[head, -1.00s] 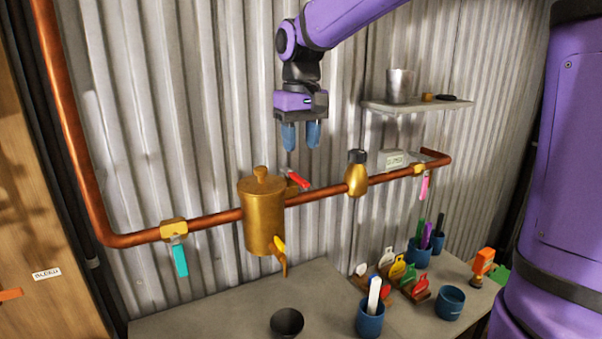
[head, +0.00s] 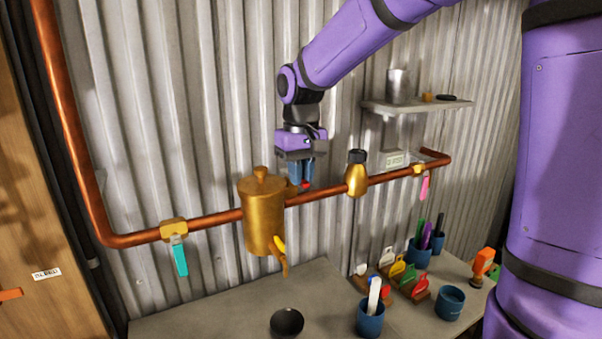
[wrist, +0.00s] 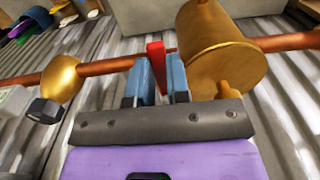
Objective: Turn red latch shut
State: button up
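The red latch (wrist: 156,57) is a small red lever on the copper pipe, just right of the brass tank in the head view. There only a bit of the red latch (head: 305,186) shows below the fingertips. My gripper (head: 301,175) points down at the pipe, its blue fingers close together. In the wrist view my gripper (wrist: 161,80) has one finger on each side of the red lever, which fills the gap between them. The latch's mount is mostly hidden by the fingers and the tank.
The brass tank (head: 264,215) stands close to the left of my fingers. A brass bulb fitting (head: 356,175) with a dark cap is to the right. A teal lever (head: 180,260) and a pink lever (head: 424,188) hang from the copper pipe (head: 215,219). A shelf (head: 420,106) is at upper right.

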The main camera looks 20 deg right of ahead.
grip_shut()
jog(key=shift+d, duration=0.1)
jog(key=shift+w+d+n, duration=0.75)
jog(key=shift+w+n, duration=0.15)
jog(key=shift+n, duration=2.05)
jog(key=shift+w+d+n, duration=0.7)
jog(key=shift+w+n, duration=0.25)
jog(key=shift+n, duration=2.05)
jog(key=shift+w+d+n, duration=0.75)
jog(key=shift+w+n, duration=0.15)
jog(key=shift+n, duration=2.05)
jog(key=o, duration=0.6)
grip_release()
